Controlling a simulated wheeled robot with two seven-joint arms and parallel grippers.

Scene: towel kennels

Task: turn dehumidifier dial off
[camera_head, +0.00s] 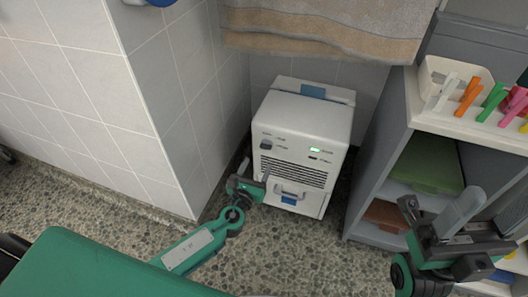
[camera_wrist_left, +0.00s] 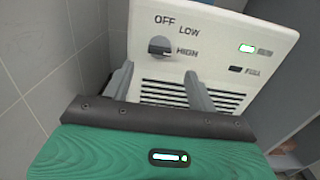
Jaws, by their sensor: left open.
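The white dehumidifier (camera_head: 303,117) stands on the floor in the corner. Its dark dial (camera_head: 265,145) is at the upper left of the front panel. In the left wrist view the dial (camera_wrist_left: 160,47) has OFF, LOW and HIGH printed around it, and its ridge lies about level, toward HIGH. A green light (camera_wrist_left: 247,48) labelled RUN is lit. My left gripper (camera_head: 252,176) is open and empty in front of the panel. In the left wrist view its fingers (camera_wrist_left: 159,78) are apart, just below the dial on either side. My right gripper (camera_head: 437,212) is at the right, away from the dehumidifier.
A tan towel (camera_head: 325,35) hangs above the dehumidifier. A tiled wall (camera_head: 75,90) is close on the left. Speckled floor (camera_head: 265,245) is free in front.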

